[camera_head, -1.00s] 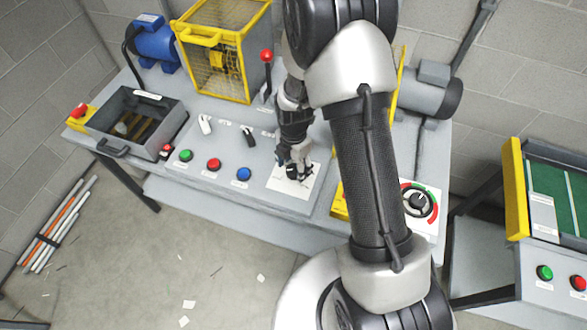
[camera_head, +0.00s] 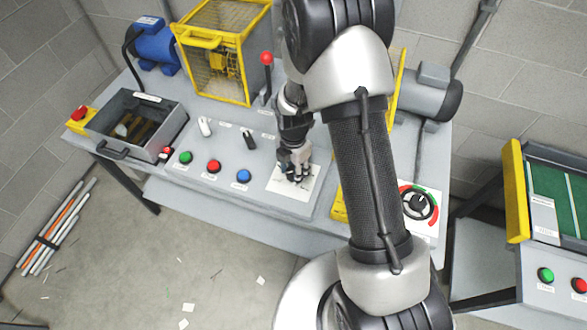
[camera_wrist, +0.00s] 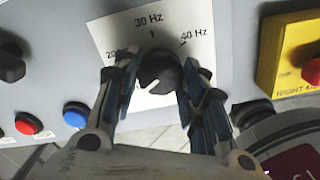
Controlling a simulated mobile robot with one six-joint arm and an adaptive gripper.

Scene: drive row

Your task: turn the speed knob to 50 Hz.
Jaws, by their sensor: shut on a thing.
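The speed knob (camera_wrist: 160,72) is black and round, on a white dial plate (camera_wrist: 110,32) printed with 20, 30 Hz and 40 Hz marks. A short white line shows on the knob's lower left part in the wrist view. My gripper (camera_wrist: 158,75) has one finger on each side of the knob and is shut on it. In the head view my gripper (camera_head: 294,176) is down over the white dial plate (camera_head: 281,188) and hides most of the knob. The 50 Hz mark is not readable in either view.
Red (camera_head: 214,166), blue (camera_head: 243,175) and green (camera_head: 185,157) buttons lie left of the dial. Two selector switches stand behind them. A red-tipped lever (camera_head: 266,60) and a yellow cage (camera_head: 222,50) are farther back. A yellow box (camera_wrist: 292,62) is close on the right.

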